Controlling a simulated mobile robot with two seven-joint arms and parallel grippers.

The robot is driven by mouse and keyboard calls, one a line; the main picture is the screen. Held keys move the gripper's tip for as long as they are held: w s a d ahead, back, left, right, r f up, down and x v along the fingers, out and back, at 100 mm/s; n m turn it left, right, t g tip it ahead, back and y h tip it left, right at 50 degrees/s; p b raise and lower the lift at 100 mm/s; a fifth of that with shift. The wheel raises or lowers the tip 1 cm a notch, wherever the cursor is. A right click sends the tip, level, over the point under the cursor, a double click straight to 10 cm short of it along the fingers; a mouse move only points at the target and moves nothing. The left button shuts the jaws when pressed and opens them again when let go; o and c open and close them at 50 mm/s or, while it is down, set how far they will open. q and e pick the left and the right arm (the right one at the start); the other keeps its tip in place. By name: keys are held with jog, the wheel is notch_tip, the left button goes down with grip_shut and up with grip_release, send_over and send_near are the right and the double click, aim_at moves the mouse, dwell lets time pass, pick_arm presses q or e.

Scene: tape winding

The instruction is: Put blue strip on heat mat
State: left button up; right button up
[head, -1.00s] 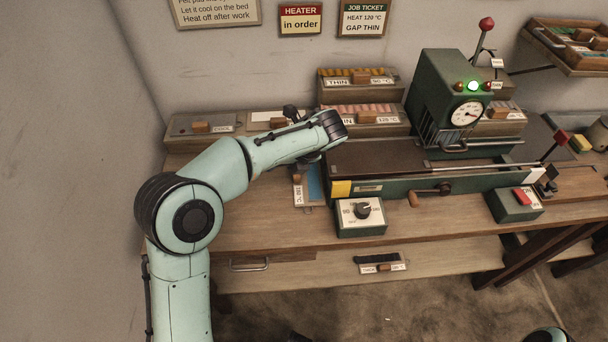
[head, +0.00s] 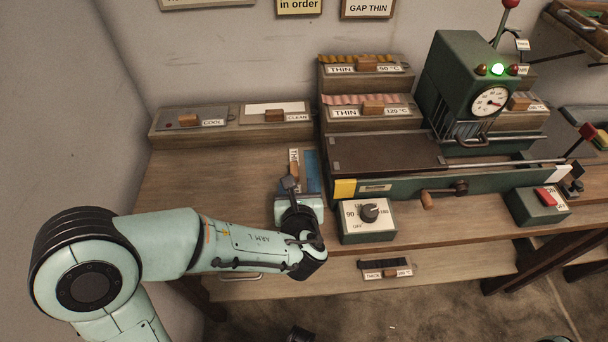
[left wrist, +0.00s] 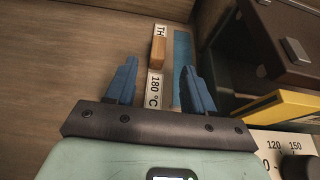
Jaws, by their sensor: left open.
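The blue strip (head: 312,170) lies on the table at the left end of the green machine, beside a wooden block and a white label. In the left wrist view the strip (left wrist: 182,50) lies ahead of the gripper, its near part partly hidden by the right finger. My left gripper (head: 289,184) is at the strip's near end; it is open and empty in the left wrist view (left wrist: 160,66), its fingers pointing toward the block and strip. The machine's flat dark brown bed (head: 382,155) looks like the heat mat; its visible top is bare. My right gripper is not in view.
The dial box (head: 367,220) and the machine's yellow corner (head: 344,188) are close right of my left gripper. The table's left part (head: 210,170) is clear.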

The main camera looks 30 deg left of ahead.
aim_at(294, 174)
pick_arm(q)
jog(key=x, duration=0.2)
jog(key=shift+w+a+f, duration=0.15)
jog(key=shift+w+a, duration=0.05)
jog(key=shift+w, duration=0.1)
jog(key=b+x, duration=0.1)
jog(key=x, duration=0.3)
jog(key=shift+a+f, duration=0.15)
jog(key=shift+f, duration=0.15)
jog(key=shift+w+a+f, duration=0.1)
jog(key=shift+w+a, duration=0.1)
jog(key=shift+w, duration=0.2)
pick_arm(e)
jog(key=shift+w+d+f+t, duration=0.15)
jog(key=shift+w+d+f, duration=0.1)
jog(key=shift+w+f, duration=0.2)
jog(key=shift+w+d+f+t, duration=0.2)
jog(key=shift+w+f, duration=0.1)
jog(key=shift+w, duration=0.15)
pick_arm(q)
grip_shut()
